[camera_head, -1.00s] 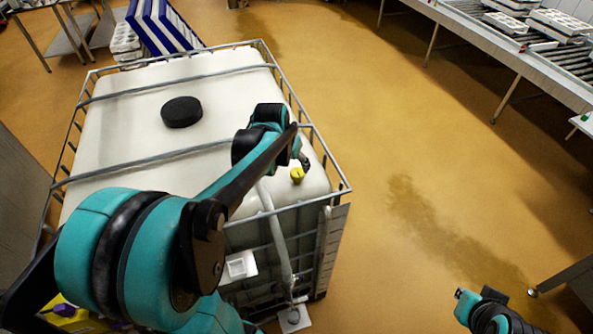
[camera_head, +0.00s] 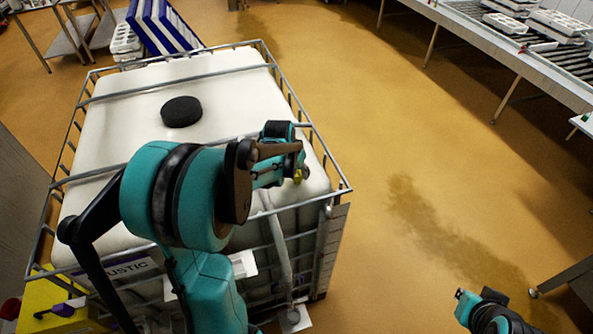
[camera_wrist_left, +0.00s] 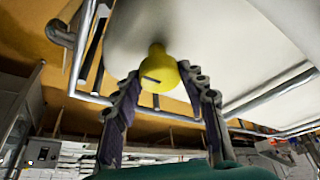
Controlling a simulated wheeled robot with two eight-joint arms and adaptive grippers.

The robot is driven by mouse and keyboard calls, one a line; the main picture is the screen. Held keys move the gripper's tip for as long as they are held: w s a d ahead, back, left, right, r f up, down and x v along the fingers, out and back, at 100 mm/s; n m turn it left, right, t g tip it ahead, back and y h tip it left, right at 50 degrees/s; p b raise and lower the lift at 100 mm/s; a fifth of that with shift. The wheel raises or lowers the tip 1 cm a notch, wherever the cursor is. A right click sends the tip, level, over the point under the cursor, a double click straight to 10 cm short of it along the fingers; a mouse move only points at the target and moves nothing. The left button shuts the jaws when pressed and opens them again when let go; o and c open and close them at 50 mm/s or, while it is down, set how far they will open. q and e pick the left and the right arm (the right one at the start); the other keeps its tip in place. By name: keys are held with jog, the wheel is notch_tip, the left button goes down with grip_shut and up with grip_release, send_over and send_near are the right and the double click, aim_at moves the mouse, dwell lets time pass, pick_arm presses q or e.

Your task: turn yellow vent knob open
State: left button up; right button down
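The yellow vent knob (camera_head: 298,179) sits at the front right corner of the white tank's top (camera_head: 215,95), mostly hidden by my left gripper in the head view. In the left wrist view the yellow knob (camera_wrist_left: 157,78) is round, with a dark slot-like mark across its face. My left gripper (camera_wrist_left: 159,76) is open, with one finger on each side of the knob; the tips are close to its sides, and firm contact does not show. A part of my right arm (camera_head: 488,312) shows at the lower right; its fingers cannot be made out.
A metal cage (camera_head: 342,190) surrounds the tank, with bars over its top. A black lid (camera_head: 181,111) sits on the tank. A yellow container (camera_head: 45,318) is at lower left. A conveyor (camera_head: 540,60) with white moulds stands upper right. The floor (camera_head: 420,150) between is clear.

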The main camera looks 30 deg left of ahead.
pick_arm(q)
jog(key=c, duration=0.4)
jog(key=shift+n, duration=0.3)
jog(key=n+y+b, duration=0.1)
jog(key=n, duration=0.1)
jog(key=shift+d+f+n, duration=0.1)
jog(key=shift+d+n, duration=0.05)
jog(key=shift+n, duration=0.15)
jog(key=n+y+b, duration=0.1)
jog(key=n, duration=0.1)
jog(key=n+g+y+b, duration=0.1)
jog(key=n, duration=0.2)
jog(key=shift+w+d+n+g, duration=0.1)
jog(key=shift+n+g, duration=0.2)
jog(key=n, duration=0.2)
jog(key=n+g+y+b, duration=0.1)
jog(key=n, duration=0.1)
jog(key=shift+w+g, duration=0.1)
jog(key=shift+g, duration=0.2)
jog(key=shift+w+n+g+b, duration=0.1)
jog(key=shift+n+g+b, duration=0.65)
jog(key=shift+n, duration=1.75)
